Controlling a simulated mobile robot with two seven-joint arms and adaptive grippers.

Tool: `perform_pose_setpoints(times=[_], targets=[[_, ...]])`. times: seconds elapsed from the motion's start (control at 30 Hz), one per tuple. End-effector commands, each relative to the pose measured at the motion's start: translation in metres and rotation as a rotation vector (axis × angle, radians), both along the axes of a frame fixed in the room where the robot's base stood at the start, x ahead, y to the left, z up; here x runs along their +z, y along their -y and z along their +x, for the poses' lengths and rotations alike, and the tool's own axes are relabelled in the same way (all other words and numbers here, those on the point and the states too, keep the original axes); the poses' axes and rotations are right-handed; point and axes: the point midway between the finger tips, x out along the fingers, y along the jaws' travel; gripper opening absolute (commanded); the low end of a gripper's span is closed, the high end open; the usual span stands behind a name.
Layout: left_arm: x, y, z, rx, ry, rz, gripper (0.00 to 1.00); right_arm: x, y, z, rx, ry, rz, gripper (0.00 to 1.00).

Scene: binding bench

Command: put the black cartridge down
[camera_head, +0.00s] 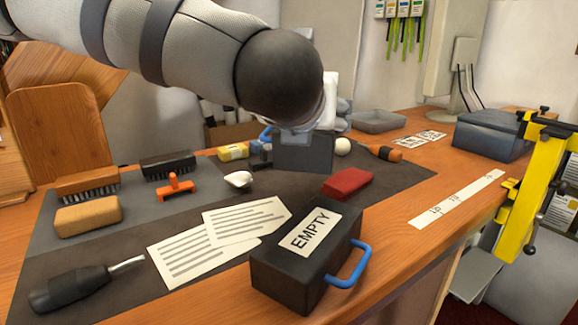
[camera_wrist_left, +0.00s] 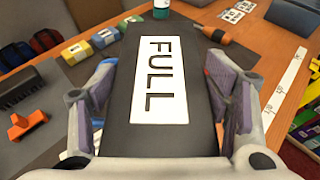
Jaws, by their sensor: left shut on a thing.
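A black cartridge with a white FULL label (camera_wrist_left: 160,75) fills the middle of the left wrist view. My left gripper (camera_wrist_left: 160,100) is shut on it, one finger on each side. In the head view this held cartridge (camera_head: 304,154) shows as a dark block below my left gripper (camera_head: 296,132), which my arm partly hides. I cannot tell whether it touches the mat. A second black cartridge labelled EMPTY (camera_head: 285,262), with a blue handle (camera_head: 350,268), sits at the front of the bench. My right gripper is not in view.
A blue-grey box (camera_head: 490,135) and yellow frame (camera_head: 540,180) stand right.

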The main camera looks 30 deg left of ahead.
Motion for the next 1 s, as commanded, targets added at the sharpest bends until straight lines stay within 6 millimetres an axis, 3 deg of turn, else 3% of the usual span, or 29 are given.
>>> perform_pose_setpoints(times=[0.2,0.4,0.57,0.8,1.0], targets=[[-0.025,-0.035,0.044,0.005,0.0,-0.002,0.18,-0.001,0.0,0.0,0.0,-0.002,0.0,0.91],[-0.061,-0.056,0.07,0.003,-0.001,0.001,0.18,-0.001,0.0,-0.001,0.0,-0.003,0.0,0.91],[-0.075,-0.064,0.081,0.001,0.002,0.0,0.18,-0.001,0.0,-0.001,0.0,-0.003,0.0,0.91],[-0.112,-0.07,0.088,0.002,0.002,0.001,0.18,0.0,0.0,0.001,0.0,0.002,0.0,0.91],[-0.116,-0.07,0.088,0.001,0.004,0.001,0.18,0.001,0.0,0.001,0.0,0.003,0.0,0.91]])
